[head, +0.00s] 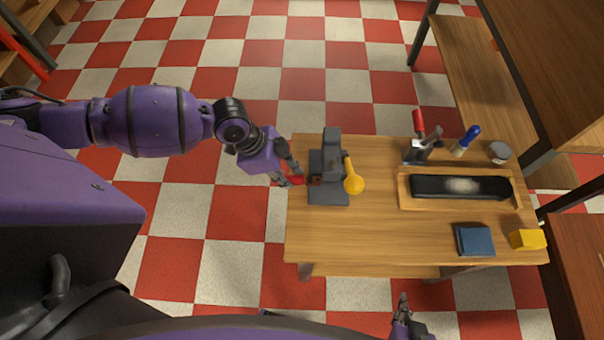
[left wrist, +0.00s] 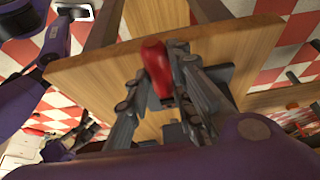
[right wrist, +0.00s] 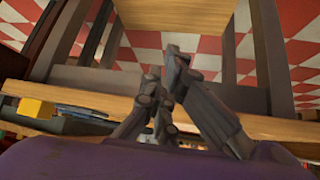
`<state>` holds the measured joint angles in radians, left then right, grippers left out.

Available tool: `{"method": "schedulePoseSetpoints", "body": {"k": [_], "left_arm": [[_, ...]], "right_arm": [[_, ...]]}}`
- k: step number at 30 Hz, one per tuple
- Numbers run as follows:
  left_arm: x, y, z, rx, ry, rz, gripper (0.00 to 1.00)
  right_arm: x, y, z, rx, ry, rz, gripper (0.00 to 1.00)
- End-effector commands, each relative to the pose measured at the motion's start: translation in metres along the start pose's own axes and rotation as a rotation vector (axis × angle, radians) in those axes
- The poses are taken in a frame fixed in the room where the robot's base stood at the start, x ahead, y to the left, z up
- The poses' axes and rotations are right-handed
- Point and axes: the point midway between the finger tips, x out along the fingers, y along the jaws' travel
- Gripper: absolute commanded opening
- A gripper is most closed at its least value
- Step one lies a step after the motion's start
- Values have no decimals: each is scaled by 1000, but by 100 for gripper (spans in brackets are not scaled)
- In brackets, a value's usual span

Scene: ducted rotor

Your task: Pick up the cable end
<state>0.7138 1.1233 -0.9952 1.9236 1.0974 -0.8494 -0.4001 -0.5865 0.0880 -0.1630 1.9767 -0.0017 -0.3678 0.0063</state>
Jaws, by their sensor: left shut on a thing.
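My left gripper (head: 293,174) is at the left edge of the wooden table, beside a dark grey block-like fixture (head: 328,196). It is shut on a small red piece (head: 296,180), which looks like the cable end. In the left wrist view the red piece (left wrist: 155,62) is rounded, with a dark tip, and sits between the two fingers (left wrist: 160,78); a cable cannot be made out. My right gripper (head: 403,303) is off the table's front edge. In the right wrist view its fingertips (right wrist: 165,62) are together and nothing shows between them.
The table (head: 385,235) has bare wood at its middle and front. A yellow-handled part (head: 354,182) leans against the fixture. At the right are a tray (head: 403,200) with a black item, upright tools (head: 419,123), a blue box (head: 475,240) and a yellow block (head: 527,239).

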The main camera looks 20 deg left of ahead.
Motion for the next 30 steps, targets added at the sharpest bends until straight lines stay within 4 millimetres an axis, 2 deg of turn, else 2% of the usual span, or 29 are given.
{"method": "schedulePoseSetpoints", "body": {"k": [1, 6, 15, 21, 30], "left_arm": [[-2, 1, 14, -3, -6, 3, 0], [-16, 1, 48, -3, -6, 3, 0], [-39, 1, 101, -2, -4, 3, 0], [-47, 0, 117, 0, -1, 1, 0], [-50, 1, 121, -18, 1, -8, 0]], "right_arm": [[2, 1, 5, -1, -5, 1, 0], [5, 2, 10, -2, -8, 5, 0], [13, -2, 10, 6, -2, 3, 0], [16, -3, 10, 4, -2, 1, 0], [16, -2, 14, 0, -8, 2, 0]]}}
